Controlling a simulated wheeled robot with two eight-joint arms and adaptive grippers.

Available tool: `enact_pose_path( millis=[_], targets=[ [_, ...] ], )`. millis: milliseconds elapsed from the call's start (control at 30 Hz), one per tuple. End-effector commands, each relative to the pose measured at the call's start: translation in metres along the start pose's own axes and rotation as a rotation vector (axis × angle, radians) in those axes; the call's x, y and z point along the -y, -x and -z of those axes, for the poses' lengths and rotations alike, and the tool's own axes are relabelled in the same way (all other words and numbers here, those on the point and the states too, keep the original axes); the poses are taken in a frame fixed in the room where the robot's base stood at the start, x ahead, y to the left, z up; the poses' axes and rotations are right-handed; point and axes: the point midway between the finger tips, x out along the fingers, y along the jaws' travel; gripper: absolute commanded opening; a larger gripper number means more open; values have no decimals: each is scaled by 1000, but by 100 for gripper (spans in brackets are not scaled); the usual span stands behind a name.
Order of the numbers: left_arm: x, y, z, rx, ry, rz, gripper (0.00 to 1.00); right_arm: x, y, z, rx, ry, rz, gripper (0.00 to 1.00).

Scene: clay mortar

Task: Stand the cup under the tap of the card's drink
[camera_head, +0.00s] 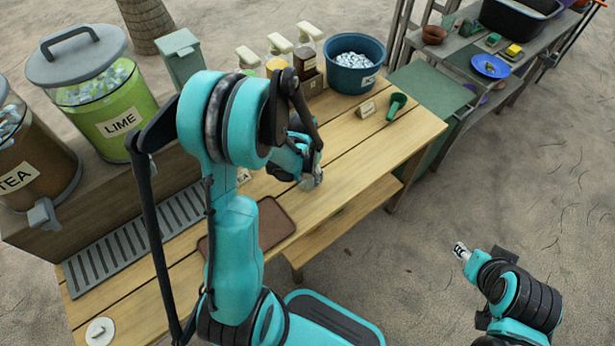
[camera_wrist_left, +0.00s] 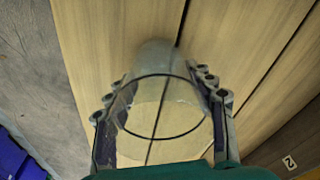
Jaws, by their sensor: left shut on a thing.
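My left gripper (camera_head: 308,174) is shut on a clear cup (camera_wrist_left: 160,108); the cup's round rim shows between the fingers in the left wrist view, above the wooden counter. I cannot tell whether the cup touches the counter. The tea dispenser (camera_head: 38,165) stands at the far left with its grey tap (camera_head: 44,215) at the front. The green lime dispenser (camera_head: 110,100) stands beside it; its tap is hidden behind my left arm. A small card (camera_head: 243,176) ending in "LA" is partly hidden by my arm. My right gripper (camera_head: 462,250) hangs off the counter's right side; its fingers are unclear.
A slotted drip tray (camera_head: 130,240) runs before the dispensers. A brown mat (camera_head: 275,222) lies right of it.

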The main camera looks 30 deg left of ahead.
Motion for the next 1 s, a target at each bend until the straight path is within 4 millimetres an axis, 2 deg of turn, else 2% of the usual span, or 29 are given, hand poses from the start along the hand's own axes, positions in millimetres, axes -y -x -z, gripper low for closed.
enact_pose_path(
  millis=[333, 367, 400, 433, 800, 867, 1000],
  targets=[
    [0, -4, 0, 0, 0, 0, 28, 0, -3, -2, 0, 0, 0, 40],
    [0, -2, 0, 0, 0, 0, 62, 0, -2, -1, 0, 0, 0, 40],
    [0, -2, 0, 0, 0, 0, 73, 0, -2, -1, 0, 0, 0, 40],
    [0, -2, 0, 0, 0, 0, 76, 0, -2, -1, 0, 0, 0, 40],
    [0, 2, 0, 0, 0, 0, 76, 0, 2, 2, 0, 0, 0, 40],
    [0, 9, 0, 0, 0, 0, 76, 0, 4, 3, 0, 0, 0, 40],
    [0, 38, 0, 0, 0, 0, 76, 0, 15, 11, 0, 0, 0, 40]
  ],
)
